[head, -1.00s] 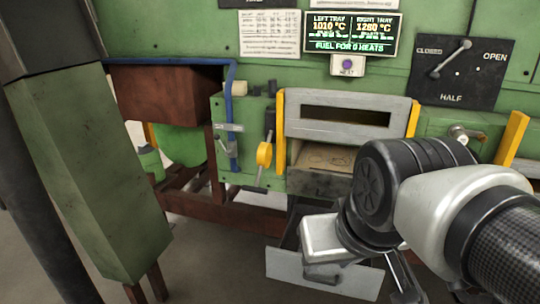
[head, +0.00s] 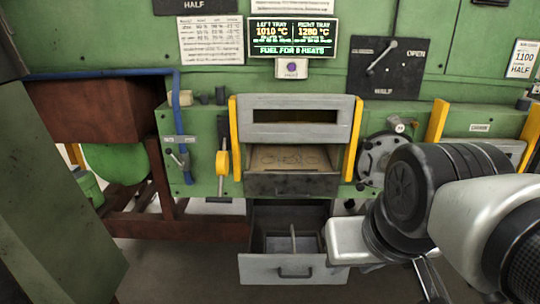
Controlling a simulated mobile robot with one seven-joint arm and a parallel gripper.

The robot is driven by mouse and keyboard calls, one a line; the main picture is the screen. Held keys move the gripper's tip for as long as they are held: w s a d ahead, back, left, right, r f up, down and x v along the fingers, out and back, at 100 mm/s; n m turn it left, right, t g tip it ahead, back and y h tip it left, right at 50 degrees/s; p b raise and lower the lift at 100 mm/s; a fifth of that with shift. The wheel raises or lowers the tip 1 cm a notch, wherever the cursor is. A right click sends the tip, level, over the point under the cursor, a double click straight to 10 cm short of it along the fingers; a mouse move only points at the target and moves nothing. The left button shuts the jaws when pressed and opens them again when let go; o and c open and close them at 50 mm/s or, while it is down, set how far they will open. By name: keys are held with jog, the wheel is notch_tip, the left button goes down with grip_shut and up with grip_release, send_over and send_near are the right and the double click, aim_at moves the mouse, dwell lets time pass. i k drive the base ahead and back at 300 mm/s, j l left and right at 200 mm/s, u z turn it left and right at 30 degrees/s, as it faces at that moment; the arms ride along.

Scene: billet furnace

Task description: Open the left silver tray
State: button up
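A silver tray (head: 293,268) with a dark bar handle sits low under the furnace opening. It is pulled out, and its divided inside shows from above. I cannot tell if this is the tray the task calls left. My gripper (head: 376,268) is just right of the tray front, seen from behind with its pale housing near the tray's right edge. The wrist hides most of its fingers, so I cannot see whether they are open, shut or touching the tray.
Above the tray is a furnace mouth with a raised grey door (head: 295,120) between yellow guards. A yellow-handled lever (head: 222,163) is at its left, a round flange (head: 378,155) at its right. A lit display (head: 292,37) hangs above. Brown framework (head: 180,225) stands left.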

aim_at(290, 169)
jog(key=i+j, duration=0.35)
jog(key=i+j+z, duration=0.1)
jog(key=i+j, duration=0.25)
jog(key=j, duration=0.15)
jog(key=i+j, duration=0.3)
jog(key=j, duration=0.2)
jog(key=i+l+z, duration=0.05)
